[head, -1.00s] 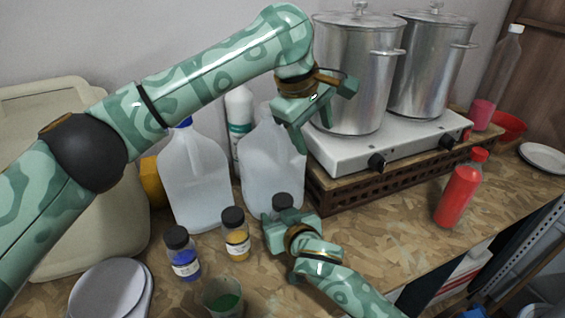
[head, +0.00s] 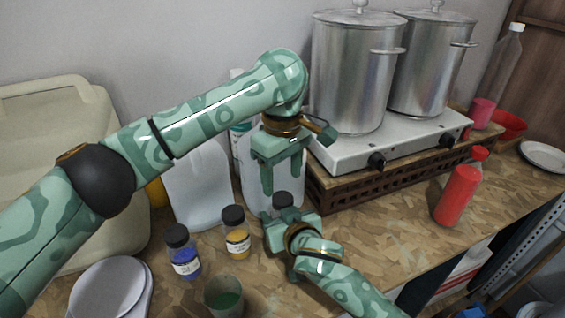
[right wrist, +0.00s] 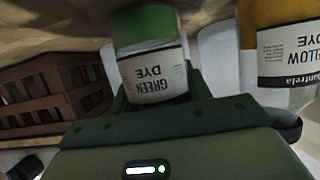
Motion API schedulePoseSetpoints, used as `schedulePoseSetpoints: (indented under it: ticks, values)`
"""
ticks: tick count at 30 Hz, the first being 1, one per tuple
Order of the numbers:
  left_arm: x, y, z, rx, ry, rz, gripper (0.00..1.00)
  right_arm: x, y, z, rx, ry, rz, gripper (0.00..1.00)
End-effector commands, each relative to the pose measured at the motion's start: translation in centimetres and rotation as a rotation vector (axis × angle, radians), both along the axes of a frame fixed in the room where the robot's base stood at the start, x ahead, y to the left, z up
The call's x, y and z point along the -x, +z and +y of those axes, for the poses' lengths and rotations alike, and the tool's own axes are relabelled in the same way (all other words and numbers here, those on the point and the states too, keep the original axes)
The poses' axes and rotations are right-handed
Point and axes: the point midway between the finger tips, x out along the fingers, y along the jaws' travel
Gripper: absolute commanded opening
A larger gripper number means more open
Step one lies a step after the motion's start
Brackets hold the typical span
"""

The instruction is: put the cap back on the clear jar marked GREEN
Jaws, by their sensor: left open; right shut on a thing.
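The jar marked GREEN (right wrist: 155,75) shows in the right wrist view, upside down in the picture, with green contents and a white label. My right gripper (head: 284,222) is shut on this jar and hides most of it in the head view. A dark cap (head: 283,199) shows at the top of the jar; whether it is tight I cannot tell. My left gripper (head: 282,184) is open, pointing down just above the cap, its fingers apart and holding nothing.
A yellow-dye jar (head: 236,240) and a blue-dye jar (head: 184,262) stand left of my right gripper. A cup with green contents (head: 224,297) is in front. Clear jugs (head: 197,185) and a hotplate with pots (head: 385,145) stand behind. The counter at right is partly free.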

Motion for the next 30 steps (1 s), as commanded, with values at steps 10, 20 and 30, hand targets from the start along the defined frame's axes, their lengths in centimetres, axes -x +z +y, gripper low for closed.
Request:
schedulePoseSetpoints:
  ticks: [10,20,30]
  values:
    - [0.0,-4.6,0.0,0.001,0.0,0.001,0.59,0.0,-0.1,0.0,0.001,0.0,0.002,0.0]
    - [0.0,-5.2,0.0,0.0,0.0,-0.001,0.59,0.0,-0.1,0.0,0.001,0.0,0.002,0.0]
    - [0.0,-5.2,0.0,0.0,0.0,-0.001,0.13,0.0,-0.1,0.0,0.001,0.0,0.002,0.0]
